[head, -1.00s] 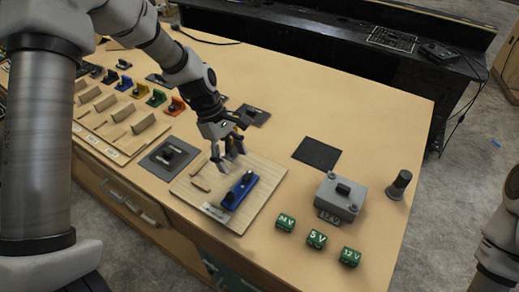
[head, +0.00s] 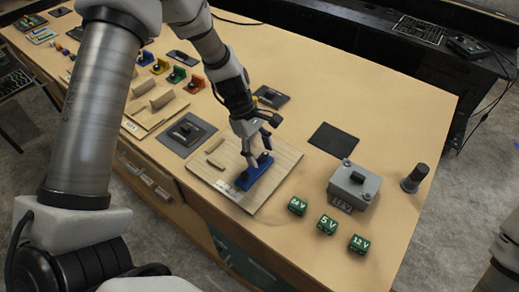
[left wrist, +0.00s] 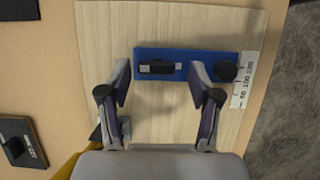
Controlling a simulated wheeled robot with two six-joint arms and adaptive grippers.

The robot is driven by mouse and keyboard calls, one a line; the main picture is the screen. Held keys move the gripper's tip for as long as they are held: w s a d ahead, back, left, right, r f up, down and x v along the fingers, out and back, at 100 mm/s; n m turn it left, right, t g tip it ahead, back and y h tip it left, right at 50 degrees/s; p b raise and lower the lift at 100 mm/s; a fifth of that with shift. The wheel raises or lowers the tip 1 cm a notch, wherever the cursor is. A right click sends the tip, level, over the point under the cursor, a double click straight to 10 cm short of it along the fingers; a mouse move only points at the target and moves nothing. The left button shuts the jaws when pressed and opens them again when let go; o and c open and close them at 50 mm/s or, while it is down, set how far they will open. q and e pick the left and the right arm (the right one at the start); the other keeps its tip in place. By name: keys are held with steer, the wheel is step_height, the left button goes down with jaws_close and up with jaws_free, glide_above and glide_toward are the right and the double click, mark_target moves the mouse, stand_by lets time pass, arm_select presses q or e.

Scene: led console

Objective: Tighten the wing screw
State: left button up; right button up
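A blue slotted bar (head: 258,177) lies on a pale wooden board (head: 289,156); it also shows in the left wrist view (left wrist: 183,76). A black elongated piece that looks like the wing screw (left wrist: 158,67) sits over the pale slot near the bar's left end. A round black knob (left wrist: 227,71) stands at its right end, beside a scale label (left wrist: 243,80). My left gripper (head: 257,163) is open above the bar. In the left wrist view its fingertips (left wrist: 161,68) are spread either side of the black piece, apart from it. My right gripper is out of view.
Green voltage blocks (head: 328,224) stand right of the board, near a grey box (head: 353,185) and a dark cylinder (head: 414,178). A black mat (head: 333,139) lies behind. A dark plate (head: 187,134) with a black part lies to the left.

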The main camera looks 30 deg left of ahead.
arm_select(q)
steer(key=c, duration=0.5)
steer(key=shift+w+f, duration=0.15)
steer(key=shift+w, duration=0.1)
steer(key=c, duration=0.3)
steer(key=shift+s, duration=0.1)
